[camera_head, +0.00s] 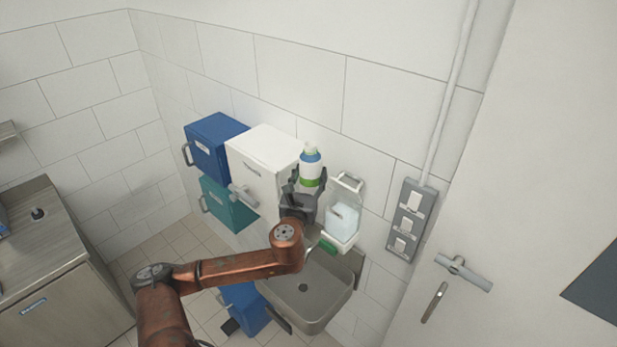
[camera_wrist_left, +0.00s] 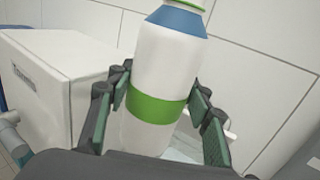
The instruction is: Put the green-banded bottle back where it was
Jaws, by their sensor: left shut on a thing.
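A white bottle with a green band and a blue shoulder (camera_head: 311,168) stands roughly upright in the head view, above the sink. My left gripper (camera_head: 305,186) is shut on it around its lower body. In the left wrist view the bottle (camera_wrist_left: 168,60) fills the middle, slightly tilted, with the green band between the fingers (camera_wrist_left: 160,110). Its bottom is hidden by the gripper. A white wall holder with a clear front (camera_head: 343,212) hangs just right of the gripper. My right gripper does not show.
A white box (camera_head: 263,160) is on the wall left of the bottle, with blue (camera_head: 214,142) and teal (camera_head: 228,205) boxes beyond. A metal sink (camera_head: 310,289) is below. A grey switch panel (camera_head: 409,220) and a door handle (camera_head: 463,272) are at right.

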